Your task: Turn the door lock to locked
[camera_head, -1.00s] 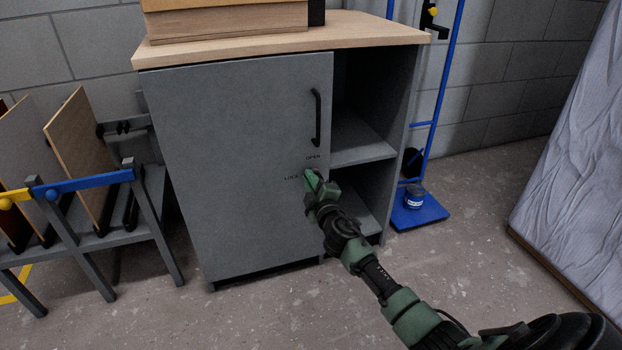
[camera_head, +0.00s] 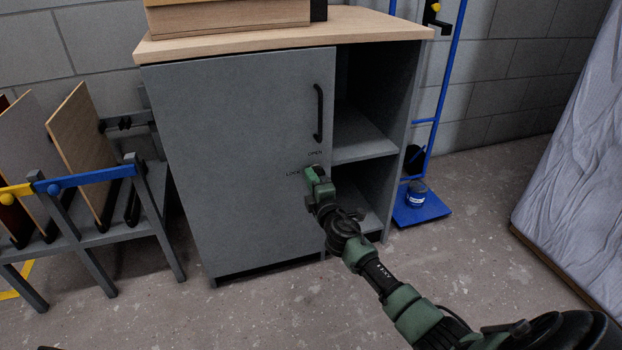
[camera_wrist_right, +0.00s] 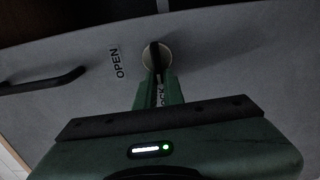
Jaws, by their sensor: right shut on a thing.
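The grey cabinet door (camera_head: 240,150) is closed, with a black bar handle (camera_head: 319,112) near its right edge. The door lock, a round metal disc with a dark turn-piece (camera_wrist_right: 155,56), shows in the right wrist view; in the head view my gripper hides it. My left gripper is not in view.
Open shelves (camera_head: 362,140) are right of the door. A blue stand with a small can (camera_head: 416,193) is further right, and a rack of boards (camera_head: 80,190) stands at the left. A wrapped slab (camera_head: 570,150) is at the far right. The floor in front is clear.

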